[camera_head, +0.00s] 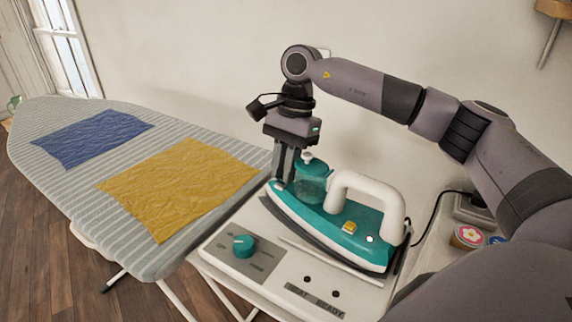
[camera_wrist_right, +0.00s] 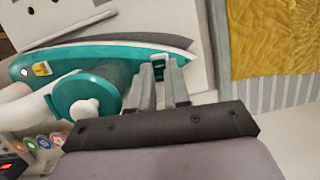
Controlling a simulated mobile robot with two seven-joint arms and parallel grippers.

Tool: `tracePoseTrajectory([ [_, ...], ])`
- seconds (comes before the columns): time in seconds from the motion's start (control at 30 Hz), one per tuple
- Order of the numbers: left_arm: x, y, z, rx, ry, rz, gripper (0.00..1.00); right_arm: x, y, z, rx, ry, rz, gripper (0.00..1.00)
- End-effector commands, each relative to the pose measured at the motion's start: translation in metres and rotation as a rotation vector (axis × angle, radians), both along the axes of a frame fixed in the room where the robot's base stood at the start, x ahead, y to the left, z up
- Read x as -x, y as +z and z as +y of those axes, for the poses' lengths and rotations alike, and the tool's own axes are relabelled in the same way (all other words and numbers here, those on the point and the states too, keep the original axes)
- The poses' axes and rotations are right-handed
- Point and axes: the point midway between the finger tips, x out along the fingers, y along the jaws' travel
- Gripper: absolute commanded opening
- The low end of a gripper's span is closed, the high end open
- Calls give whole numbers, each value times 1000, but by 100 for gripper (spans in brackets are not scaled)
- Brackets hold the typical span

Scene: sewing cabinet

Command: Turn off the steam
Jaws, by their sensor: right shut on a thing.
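A teal iron (camera_head: 340,226) with a white handle (camera_head: 372,188) rests on a white station (camera_head: 228,268). A round teal tank with a white cap (camera_head: 312,186) sits near its nose. A yellow button (camera_head: 350,227) and a small pale round spot (camera_head: 370,239) are on the body. My right gripper (camera_head: 281,180) points down at the nose, beside the tank. In the wrist view its fingers (camera_wrist_right: 161,76) are shut on a small teal tab (camera_wrist_right: 158,62) on the iron's nose. The fingers partly hide the tab. My left gripper is out of view.
A teal dial (camera_head: 243,246) is on the station's panel, near HEAT and READY labels. A striped ironing board (camera_head: 75,178) at left holds a blue cloth (camera_head: 92,139) and a yellow cloth (camera_head: 180,186). Round badges (camera_head: 468,236) and a black cord are at right.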

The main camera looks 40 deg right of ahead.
Motion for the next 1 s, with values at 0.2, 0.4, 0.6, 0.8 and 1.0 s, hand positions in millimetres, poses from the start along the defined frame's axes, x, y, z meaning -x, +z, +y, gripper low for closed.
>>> tracePoseTrajectory([
  [0.2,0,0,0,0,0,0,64,1,1,5,136,4,-44,0],
  [0.4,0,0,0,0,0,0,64,1,1,5,162,-1,-51,0],
  [0.6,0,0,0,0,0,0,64,1,1,5,160,0,-50,26],
  [0.8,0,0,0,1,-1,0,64,1,1,5,159,0,-51,28],
  [1.0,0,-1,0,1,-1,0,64,1,8,5,157,-1,-53,28],
])
